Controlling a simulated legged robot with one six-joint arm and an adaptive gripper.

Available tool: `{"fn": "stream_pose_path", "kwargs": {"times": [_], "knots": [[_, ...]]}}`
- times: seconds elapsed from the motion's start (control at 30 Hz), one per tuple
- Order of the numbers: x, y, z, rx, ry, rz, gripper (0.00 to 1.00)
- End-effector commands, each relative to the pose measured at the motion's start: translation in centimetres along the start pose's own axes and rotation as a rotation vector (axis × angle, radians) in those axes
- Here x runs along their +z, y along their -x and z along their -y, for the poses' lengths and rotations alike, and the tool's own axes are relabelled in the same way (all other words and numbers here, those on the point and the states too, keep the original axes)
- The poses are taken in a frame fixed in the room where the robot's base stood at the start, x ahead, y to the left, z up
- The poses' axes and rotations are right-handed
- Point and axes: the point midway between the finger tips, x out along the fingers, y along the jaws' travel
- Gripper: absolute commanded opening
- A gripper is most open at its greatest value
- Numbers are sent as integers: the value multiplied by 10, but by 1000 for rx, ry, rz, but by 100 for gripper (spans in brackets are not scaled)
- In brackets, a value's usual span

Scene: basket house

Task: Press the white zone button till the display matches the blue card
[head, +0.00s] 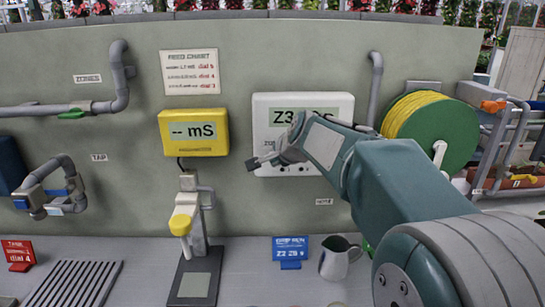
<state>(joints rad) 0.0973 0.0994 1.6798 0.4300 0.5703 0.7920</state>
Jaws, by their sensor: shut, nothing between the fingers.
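The white control box (338,107) hangs on the grey-green wall. Its display (284,118) starts with "Z3"; the rest is partly covered by my arm. My gripper (258,163) is shut and empty, in front of the box's lower left edge, pointing left. I cannot tell whether it touches the box. Small dark round spots show along the box's lower edge; the white zone button cannot be made out and may be behind my arm. The blue card (290,248) stands on the counter below; its large line starts with "Z2", and the characters after it are too small to read surely.
A yellow meter (194,132) reading "-- mS" hangs left of the box, above a probe stand (194,250). A green and yellow hose reel (440,130) is at right. A metal jug (338,258) stands right of the card. Pipes and a drain grille are at left.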

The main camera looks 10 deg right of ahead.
Motion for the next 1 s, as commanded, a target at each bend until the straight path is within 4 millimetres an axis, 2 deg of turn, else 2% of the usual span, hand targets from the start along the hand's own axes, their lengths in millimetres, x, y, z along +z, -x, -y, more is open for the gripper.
{"fn": "stream_pose_path", "kwargs": {"times": [1.0], "knots": [[-5, -6, 5, 0, 0, 0, 0]]}}
